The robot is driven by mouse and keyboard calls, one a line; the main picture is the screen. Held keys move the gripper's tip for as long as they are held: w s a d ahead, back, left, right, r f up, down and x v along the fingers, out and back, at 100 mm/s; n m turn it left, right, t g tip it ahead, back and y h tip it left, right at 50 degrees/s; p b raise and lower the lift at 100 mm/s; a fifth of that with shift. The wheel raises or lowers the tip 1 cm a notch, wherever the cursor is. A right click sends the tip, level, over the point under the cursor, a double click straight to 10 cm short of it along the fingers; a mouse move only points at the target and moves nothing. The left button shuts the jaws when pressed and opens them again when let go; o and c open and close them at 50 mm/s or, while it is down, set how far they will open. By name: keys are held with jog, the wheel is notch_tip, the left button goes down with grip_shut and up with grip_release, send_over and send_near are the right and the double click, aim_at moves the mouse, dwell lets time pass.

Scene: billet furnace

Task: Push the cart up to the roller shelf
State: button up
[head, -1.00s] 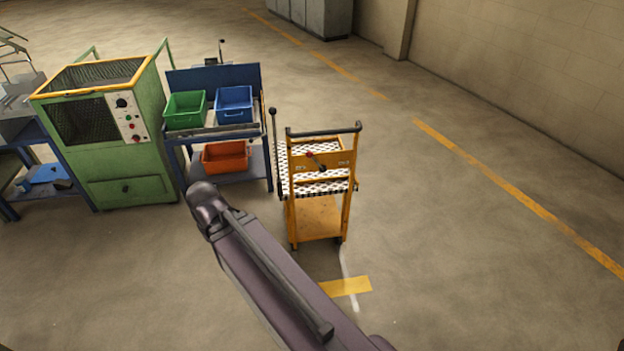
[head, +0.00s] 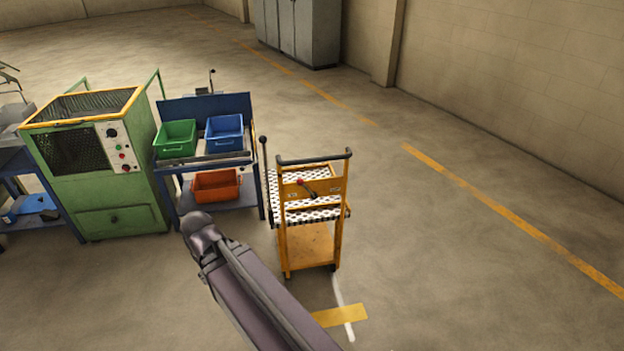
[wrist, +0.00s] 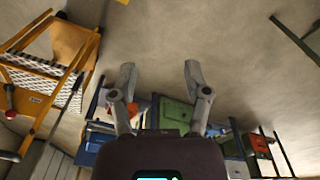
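The orange cart (head: 306,245) stands upright on the floor, with a dotted black-and-white top, a dark push bar on the near side and a red-handled lever. It also shows at the upper left of the wrist view (wrist: 72,42). The blue shelf (head: 204,109), seemingly the roller shelf, stands just left of and behind the cart, with a narrow gap between them. My gripper (wrist: 160,70) is open and empty in the wrist view, over floor and apart from the cart. My dark arm reaches up from the bottom of the head view, left of the cart; its fingers are not visible there.
The shelf holds a green bin (head: 175,139), a blue bin (head: 224,133) and, below, an orange bin (head: 216,186). A green machine (head: 104,190) stands left of it. A yellow floor mark (head: 340,316) lies before the cart. Floor to the right is clear up to the wall.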

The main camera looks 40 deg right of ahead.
jog(key=w+d+f+t+h+b, duration=0.2)
jog(key=w+d+b, duration=0.15)
jog(key=d, duration=0.35)
jog(key=w+d+f+t+h+b, duration=0.1)
jog(key=w+d+f+t+b, duration=0.1)
jog(key=w+d, duration=0.35)
jog(key=n+t+h+b, duration=0.7)
jog(key=n+t+b, duration=0.55)
jog(key=b, duration=0.45)
send_near(317, 160)
jog(key=s+a+f, duration=0.1)
jog(key=s+f, duration=0.1)
jog(key=s, duration=0.1)
jog(key=shift+w+r+m, duration=0.15)
jog(key=shift+r+m, duration=0.1)
jog(key=shift+w+d, duration=0.1)
jog(key=p+x, duration=0.1)
jog(key=x, duration=0.5)
jog(key=p+x, duration=0.2)
jog(key=x, duration=0.5)
jog(key=shift+w+r, duration=0.25)
grip_shut()
